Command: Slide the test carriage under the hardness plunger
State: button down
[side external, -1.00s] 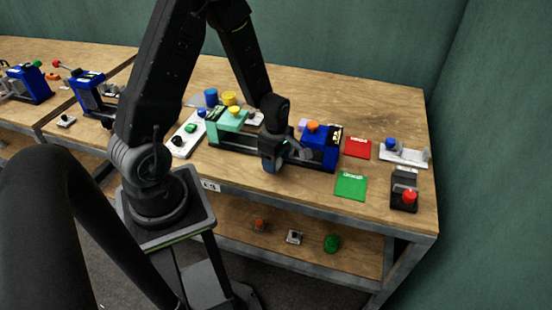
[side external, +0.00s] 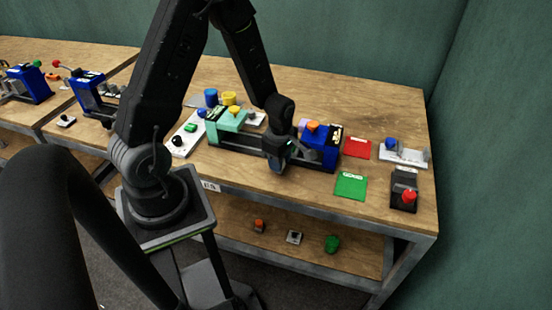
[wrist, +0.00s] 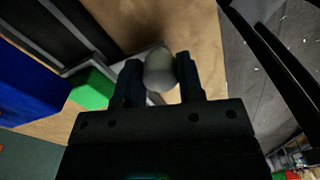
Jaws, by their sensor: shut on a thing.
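My gripper (side external: 278,164) is at the front of the rail, just left of the blue block. In the wrist view my gripper (wrist: 159,78) is shut on a pale grey rounded knob (wrist: 160,68), seen between both fingers. The carriage body and the plunger tip cannot be made out; my gripper and the blocks hide that part of the rail.
A green card (side external: 351,186) and a red card (side external: 357,148) lie right of the press. A black box with a red button (side external: 409,196) and a grey fixture with a blue knob (side external: 391,145) stand further right. A white button panel (side external: 182,141) is at left.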

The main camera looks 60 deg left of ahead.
jog(key=shift+w+d, duration=1.05)
jog(key=shift+w, duration=0.05)
jog(key=c, duration=0.7)
grip_release()
jog(key=shift+c, duration=0.2)
notch_tip(320, 180, up, 14)
jog(key=shift+f, duration=0.1)
